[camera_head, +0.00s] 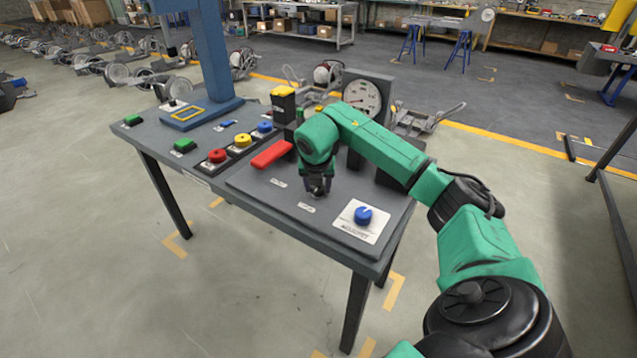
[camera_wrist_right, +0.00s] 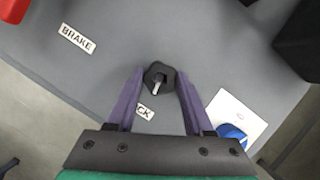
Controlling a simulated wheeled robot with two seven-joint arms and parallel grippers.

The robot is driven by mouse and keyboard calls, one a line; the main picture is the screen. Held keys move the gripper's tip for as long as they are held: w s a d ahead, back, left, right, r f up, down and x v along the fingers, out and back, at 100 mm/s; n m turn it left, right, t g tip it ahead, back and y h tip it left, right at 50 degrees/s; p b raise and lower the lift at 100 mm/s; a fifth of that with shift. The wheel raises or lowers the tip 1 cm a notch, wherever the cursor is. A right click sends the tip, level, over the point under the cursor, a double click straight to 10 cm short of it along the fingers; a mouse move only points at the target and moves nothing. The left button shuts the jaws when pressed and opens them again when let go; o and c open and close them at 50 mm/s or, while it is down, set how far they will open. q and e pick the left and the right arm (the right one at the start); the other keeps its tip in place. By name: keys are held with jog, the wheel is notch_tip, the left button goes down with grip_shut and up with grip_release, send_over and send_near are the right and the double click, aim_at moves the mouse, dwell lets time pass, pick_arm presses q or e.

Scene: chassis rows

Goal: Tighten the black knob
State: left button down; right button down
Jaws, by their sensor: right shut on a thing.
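The black knob (camera_wrist_right: 155,70) sits on the grey panel beside a label ending in "CK", partly covered by my gripper. It has a pale pointer mark on it. In the head view the knob (camera_head: 319,192) shows as a small dark shape under my right gripper (camera_head: 317,183). In the right wrist view my right gripper (camera_wrist_right: 160,76) has its two purple fingers on either side of the knob, shut on it. The gripper points down at the panel. My left gripper is out of view.
A blue knob (camera_head: 363,214) on a white plate stands to the right on the bench. A red lever (camera_head: 271,154) lies left of the gripper. Red, yellow and blue buttons (camera_head: 242,140) are farther left. A round gauge (camera_head: 362,98) stands behind.

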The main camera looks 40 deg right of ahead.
jog(key=shift+w+r+m+h, duration=0.15)
jog(key=shift+m+h, duration=0.15)
jog(key=shift+m, duration=0.6)
jog(key=shift+c, duration=1.4)
grip_release()
jog(key=v, duration=1.4)
jog(key=shift+r+p, duration=0.3)
jog(key=shift+p, duration=0.15)
jog(key=shift+w+a, duration=0.1)
